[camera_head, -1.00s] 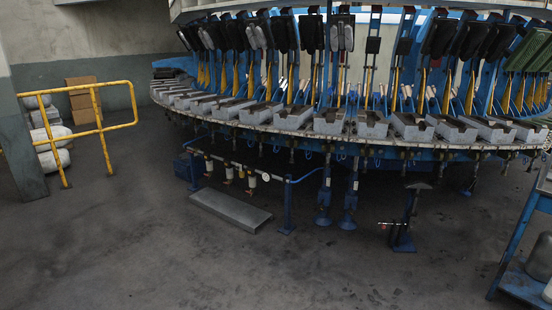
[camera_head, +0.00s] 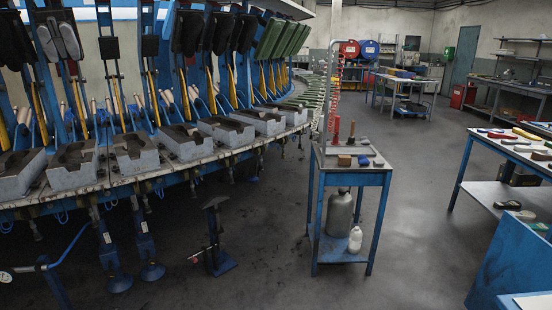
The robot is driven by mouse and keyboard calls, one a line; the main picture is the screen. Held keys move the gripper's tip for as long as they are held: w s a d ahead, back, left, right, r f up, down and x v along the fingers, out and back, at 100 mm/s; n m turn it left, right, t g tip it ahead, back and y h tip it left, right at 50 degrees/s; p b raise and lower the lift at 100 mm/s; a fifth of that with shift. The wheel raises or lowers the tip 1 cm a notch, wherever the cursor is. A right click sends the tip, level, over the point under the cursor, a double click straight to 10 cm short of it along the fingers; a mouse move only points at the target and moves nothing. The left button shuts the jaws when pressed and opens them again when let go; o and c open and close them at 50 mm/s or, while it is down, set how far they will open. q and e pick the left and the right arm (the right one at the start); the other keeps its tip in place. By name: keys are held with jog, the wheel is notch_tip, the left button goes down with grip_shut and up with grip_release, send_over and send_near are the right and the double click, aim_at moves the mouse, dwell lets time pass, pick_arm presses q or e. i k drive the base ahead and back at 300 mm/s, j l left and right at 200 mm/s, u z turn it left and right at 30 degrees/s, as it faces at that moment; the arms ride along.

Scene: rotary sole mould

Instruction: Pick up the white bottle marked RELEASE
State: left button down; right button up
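A small white bottle (camera_head: 355,240) stands upright on the lower shelf of a blue stand (camera_head: 372,182). It is to the right of a larger grey canister (camera_head: 339,213) on the same shelf. Any marking on the bottle is too small to read. Neither of my grippers shows in the head view.
The rotary machine with its grey moulds (camera_head: 135,153) fills the left side. Free dark floor (camera_head: 420,200) lies between stand and workbench. Racks and drums (camera_head: 369,49) are at the back.

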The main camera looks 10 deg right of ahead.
aim_at(354, 240)
jog(key=i+l, duration=0.15)
jog(key=i, duration=0.3)
jog(key=i+l, duration=0.15)
jog(key=i, duration=0.35)
jog(key=i+l, duration=0.1)
jog(key=i, duration=0.35)
jog(key=i+l, duration=0.15)
jog(key=i, duration=0.35)
jog(key=u, duration=0.05)
